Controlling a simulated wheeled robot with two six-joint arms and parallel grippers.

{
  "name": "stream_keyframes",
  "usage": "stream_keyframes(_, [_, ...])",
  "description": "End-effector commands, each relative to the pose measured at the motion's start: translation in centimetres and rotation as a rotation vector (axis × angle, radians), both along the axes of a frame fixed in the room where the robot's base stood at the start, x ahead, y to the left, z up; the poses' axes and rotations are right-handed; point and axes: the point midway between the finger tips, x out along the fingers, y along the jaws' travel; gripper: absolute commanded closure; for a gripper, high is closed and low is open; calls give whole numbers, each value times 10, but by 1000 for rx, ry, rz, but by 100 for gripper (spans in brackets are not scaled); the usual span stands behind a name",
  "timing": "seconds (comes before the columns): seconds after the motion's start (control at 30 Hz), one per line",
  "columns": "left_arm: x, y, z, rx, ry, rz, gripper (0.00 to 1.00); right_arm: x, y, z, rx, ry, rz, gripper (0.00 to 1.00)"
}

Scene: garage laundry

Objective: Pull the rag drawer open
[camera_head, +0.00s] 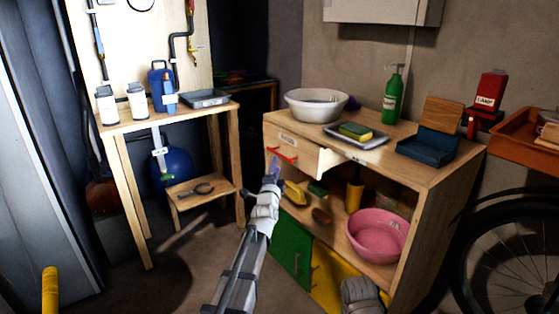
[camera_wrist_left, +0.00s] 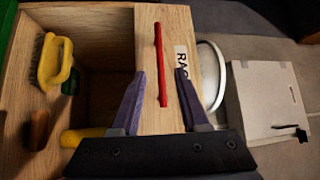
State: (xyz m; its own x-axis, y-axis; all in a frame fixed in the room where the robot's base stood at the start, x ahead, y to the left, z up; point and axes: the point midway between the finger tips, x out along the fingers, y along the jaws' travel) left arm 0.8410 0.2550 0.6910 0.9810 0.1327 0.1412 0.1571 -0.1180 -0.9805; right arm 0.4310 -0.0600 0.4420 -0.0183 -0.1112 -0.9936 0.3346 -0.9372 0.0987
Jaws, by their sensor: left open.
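The rag drawer (camera_head: 304,160) is at the upper left of the wooden cabinet, with a red bar handle (camera_head: 282,154) and a small label on its front. I cannot tell whether its front is flush with the cabinet. In the left wrist view the drawer front (camera_wrist_left: 150,50) fills the middle, its label partly hidden, and the red handle (camera_wrist_left: 160,62) lies across the gap between my fingers in the picture. My left gripper (camera_head: 274,166) is open just below the handle in the head view; it also shows in the left wrist view (camera_wrist_left: 160,85). No contact is visible.
A white basin (camera_head: 316,104), a tray with a sponge (camera_head: 356,131) and a green bottle (camera_head: 393,95) stand on the cabinet top. The open shelf below holds a yellow brush (camera_head: 295,194) and a pink tub (camera_head: 376,235).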

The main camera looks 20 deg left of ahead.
Motion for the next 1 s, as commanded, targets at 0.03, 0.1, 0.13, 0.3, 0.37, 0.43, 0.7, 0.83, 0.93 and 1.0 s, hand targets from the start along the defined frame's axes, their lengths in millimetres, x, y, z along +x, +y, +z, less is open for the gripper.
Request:
stream_keyframes(0.03, [1,0,1,0,0,0,55,0,0,1,0,0,0,50])
stream_keyframes(0.1, [3,0,1,-1,1,0,55,0,0,1,0,0,0,50])
stream_keyframes(0.13, [4,0,2,-1,1,0,55,0,0,2,0,0,0,50])
stream_keyframes(0.3, [21,2,4,-2,2,-2,55,0,0,4,0,0,1,50])
stream_keyframes(0.37, [29,3,5,-2,2,-2,55,0,0,5,0,0,1,50])
stream_keyframes(0.43, [40,5,6,-2,3,-2,55,0,0,7,0,0,1,50])
stream_keyframes(0.7, [75,9,11,-2,3,-2,55,0,0,12,0,0,3,50])
stream_keyframes(0.83, [78,10,11,-2,3,-2,55,0,0,12,0,0,3,50])
stream_keyframes(0.93, [77,10,11,-2,3,-2,55,0,0,12,0,0,3,50])
stream_keyframes(1.0, [77,10,11,-2,3,-2,55,0,0,12,0,0,3,50])
